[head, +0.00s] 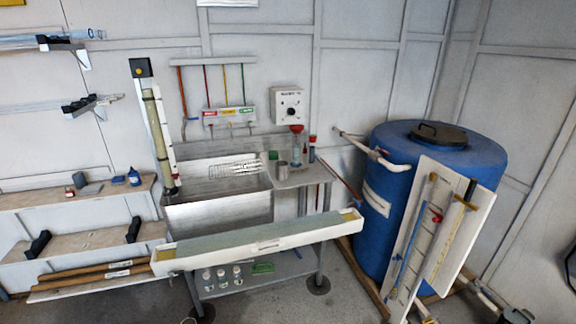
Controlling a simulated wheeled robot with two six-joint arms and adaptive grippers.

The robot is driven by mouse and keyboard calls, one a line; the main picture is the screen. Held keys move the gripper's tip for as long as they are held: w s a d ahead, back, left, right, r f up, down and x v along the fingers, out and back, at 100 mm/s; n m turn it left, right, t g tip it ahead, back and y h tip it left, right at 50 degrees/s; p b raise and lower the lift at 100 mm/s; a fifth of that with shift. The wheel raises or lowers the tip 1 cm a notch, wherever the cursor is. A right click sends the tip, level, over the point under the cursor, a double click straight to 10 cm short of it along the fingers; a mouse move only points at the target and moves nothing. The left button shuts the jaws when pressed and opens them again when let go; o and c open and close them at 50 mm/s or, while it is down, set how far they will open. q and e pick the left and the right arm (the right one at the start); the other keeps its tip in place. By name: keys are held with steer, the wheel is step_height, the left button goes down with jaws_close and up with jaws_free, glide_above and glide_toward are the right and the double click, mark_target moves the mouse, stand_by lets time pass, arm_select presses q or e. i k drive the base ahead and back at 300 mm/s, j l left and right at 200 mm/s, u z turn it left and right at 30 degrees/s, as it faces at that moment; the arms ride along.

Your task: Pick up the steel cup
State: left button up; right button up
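A small grey steel cup (282,170) stands upright on the right-hand drainboard of the steel sink bench. A green item (273,155) is close behind it on the left. A clear cylinder with a red top (296,146) stands close behind it on the right. Neither of my grippers shows in the head view.
The long white trough (262,247) lies across the front of the sink bench (220,207). A blue barrel (400,217) stands to the right, with a white tool board (442,232) leaning on it. Shelves (75,200) stand at left. Some floor is clear in front.

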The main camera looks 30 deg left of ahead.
mark_target(282, 171)
steer(key=i+l+u, duration=0.1)
steer(key=i+u, duration=0.2)
steer(key=u, duration=0.15)
steer(key=i+l+u, duration=0.2)
steer(key=i+u, duration=0.15)
steer(key=u, duration=0.15)
steer(key=i+l+u, duration=0.25)
steer(key=u, duration=0.2)
steer(key=i+l+u, duration=0.2)
steer(key=l+u, duration=0.3)
steer(key=j, duration=0.1)
